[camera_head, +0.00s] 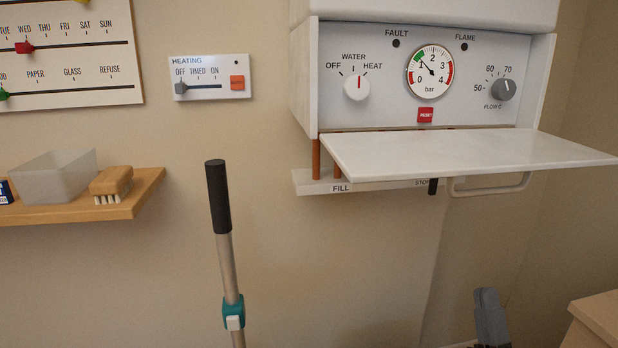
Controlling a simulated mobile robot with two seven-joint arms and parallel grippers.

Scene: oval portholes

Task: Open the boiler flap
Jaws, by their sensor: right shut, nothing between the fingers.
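The boiler flap (465,156) is a white panel hinged at the bottom of the boiler front. It is folded down and stands out nearly level, with a handle (490,187) showing under its front edge. The boiler's control panel (400,104) behind it is uncovered, with a mode knob, a pressure gauge, a red reset button and a flow knob. My right gripper (487,297) is at the bottom right, below the flap and apart from it. Its fingers are together and hold nothing. My left gripper is not in view.
A fill pipe strip (310,183) is partly hidden under the flap. A pole with a black grip (218,197) stands left of the boiler. A wooden shelf (140,195) with a clear tub (55,175) and a brush (111,183) is at left. A wooden top (600,312) is at lower right.

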